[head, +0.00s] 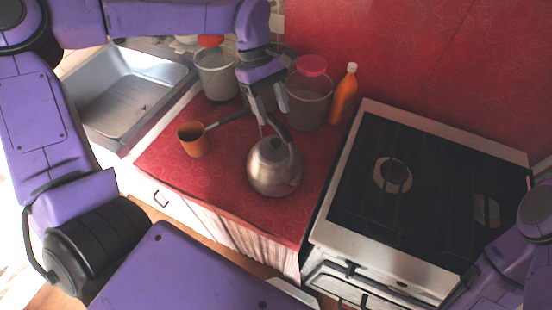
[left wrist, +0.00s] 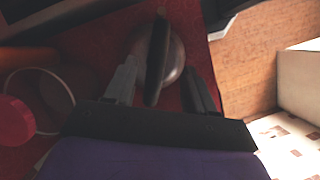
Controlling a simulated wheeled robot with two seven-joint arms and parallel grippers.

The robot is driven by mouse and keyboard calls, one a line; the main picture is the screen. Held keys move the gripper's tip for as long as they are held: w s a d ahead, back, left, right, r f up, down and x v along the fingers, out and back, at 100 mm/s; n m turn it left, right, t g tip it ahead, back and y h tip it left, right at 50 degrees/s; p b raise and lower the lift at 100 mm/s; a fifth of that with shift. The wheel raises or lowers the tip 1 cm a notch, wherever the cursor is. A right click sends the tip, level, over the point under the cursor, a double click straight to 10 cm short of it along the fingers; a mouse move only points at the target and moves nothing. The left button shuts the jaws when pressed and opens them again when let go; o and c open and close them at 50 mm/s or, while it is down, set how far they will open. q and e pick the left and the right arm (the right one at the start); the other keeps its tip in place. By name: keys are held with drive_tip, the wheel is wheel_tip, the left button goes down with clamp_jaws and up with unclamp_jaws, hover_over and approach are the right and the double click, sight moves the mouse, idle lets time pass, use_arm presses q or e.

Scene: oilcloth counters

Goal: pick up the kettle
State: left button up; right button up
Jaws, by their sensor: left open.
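The kettle (head: 273,175) is a rounded, dull metal pot with a dark arched handle. It stands upright on the red counter (head: 226,177), left of the stove. My left gripper (head: 271,131) is open and points down at the kettle's handle from above. In the left wrist view the kettle's dark handle (left wrist: 157,60) lies between the two spread fingers (left wrist: 162,88), with part of the kettle body (left wrist: 175,58) behind it. I cannot tell whether a finger touches the handle. My right gripper is not in view; only part of my right arm shows at the lower right.
An orange-brown mug (head: 193,139) stands left of the kettle. Two containers with red lids (head: 216,74) (head: 308,98) and an orange bottle (head: 344,94) stand behind. The stove (head: 350,229) is at right, the sink (head: 128,95) at left. The counter's front is clear.

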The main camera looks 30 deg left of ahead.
sight(275, 119)
use_arm(q)
drive_tip(key=x, duration=0.1)
drive_tip(key=p+x, duration=0.1)
drive_tip(key=x, duration=0.3)
drive_tip(key=shift+w+a+f+p, duration=0.25)
drive_tip(key=shift+w+f+p, duration=0.1)
drive_tip(key=shift+f+p, duration=0.05)
clamp_jaws()
idle(0.9)
